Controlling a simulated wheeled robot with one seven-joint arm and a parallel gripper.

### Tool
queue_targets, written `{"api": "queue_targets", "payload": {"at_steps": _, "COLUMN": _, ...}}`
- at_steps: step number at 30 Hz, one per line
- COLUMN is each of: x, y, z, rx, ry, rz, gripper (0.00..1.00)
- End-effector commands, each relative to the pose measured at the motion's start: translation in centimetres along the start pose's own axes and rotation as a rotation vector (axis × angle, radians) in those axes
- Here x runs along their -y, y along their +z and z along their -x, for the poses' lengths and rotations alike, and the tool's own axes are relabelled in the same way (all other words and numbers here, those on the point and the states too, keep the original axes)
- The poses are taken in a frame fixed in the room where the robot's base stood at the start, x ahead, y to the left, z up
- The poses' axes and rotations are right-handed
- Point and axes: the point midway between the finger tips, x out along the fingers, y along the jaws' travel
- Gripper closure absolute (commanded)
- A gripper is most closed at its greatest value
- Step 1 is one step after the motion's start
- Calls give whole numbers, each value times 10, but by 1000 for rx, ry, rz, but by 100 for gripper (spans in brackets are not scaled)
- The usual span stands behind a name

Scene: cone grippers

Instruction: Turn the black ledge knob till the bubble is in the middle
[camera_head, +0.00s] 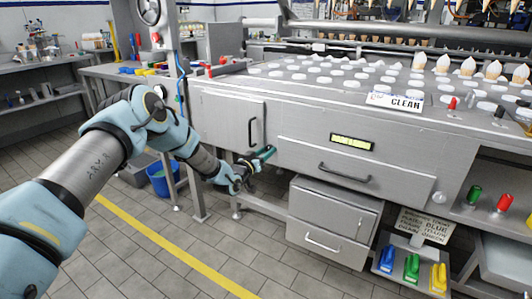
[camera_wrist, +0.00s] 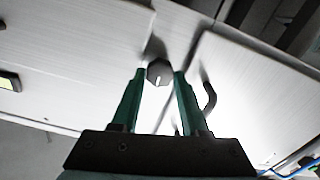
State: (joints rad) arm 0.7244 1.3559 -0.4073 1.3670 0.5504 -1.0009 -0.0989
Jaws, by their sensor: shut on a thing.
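In the head view my gripper (camera_head: 266,153) is at the machine's front, below the left door, and the knob cannot be made out there. A yellow-green window (camera_head: 351,142) in a dark frame, perhaps the bubble level, is on the machine's front. Its edge also shows in the wrist view (camera_wrist: 9,81). The bubble is too small to tell.
The steel machine (camera_head: 230,108) has a door handle (camera_head: 253,132) just above my gripper and a drawer handle (camera_head: 345,173) to the right. A steel drawer cabinet (camera_head: 330,222) stands below. A blue bucket (camera_head: 160,180) is on the floor behind my arm. The front floor is clear.

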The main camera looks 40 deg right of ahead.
Motion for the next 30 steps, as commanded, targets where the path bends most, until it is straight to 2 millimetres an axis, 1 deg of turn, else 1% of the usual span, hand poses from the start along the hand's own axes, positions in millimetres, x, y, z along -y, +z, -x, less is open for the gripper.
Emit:
{"api": "queue_targets", "payload": {"at_steps": 1, "x": 0, "y": 0, "z": 0, "rx": 0, "ry": 0, "rz": 0, "gripper": 82}}
{"api": "queue_targets", "payload": {"at_steps": 6, "x": 0, "y": 0, "z": 0, "rx": 0, "ry": 0, "rz": 0, "gripper": 100}}
{"api": "queue_targets", "payload": {"at_steps": 13, "x": 0, "y": 0, "z": 0, "rx": 0, "ry": 0, "rz": -4, "gripper": 100}}
{"api": "queue_targets", "payload": {"at_steps": 19, "x": 0, "y": 1, "z": 0, "rx": -1, "ry": 1, "rz": -51, "gripper": 100}}
{"api": "queue_targets", "payload": {"at_steps": 23, "x": 0, "y": 2, "z": 0, "rx": -2, "ry": 1, "rz": -121, "gripper": 100}}
{"api": "queue_targets", "payload": {"at_steps": 30, "x": -1, "y": 4, "z": 0, "rx": -1, "ry": 2, "rz": -320, "gripper": 100}}
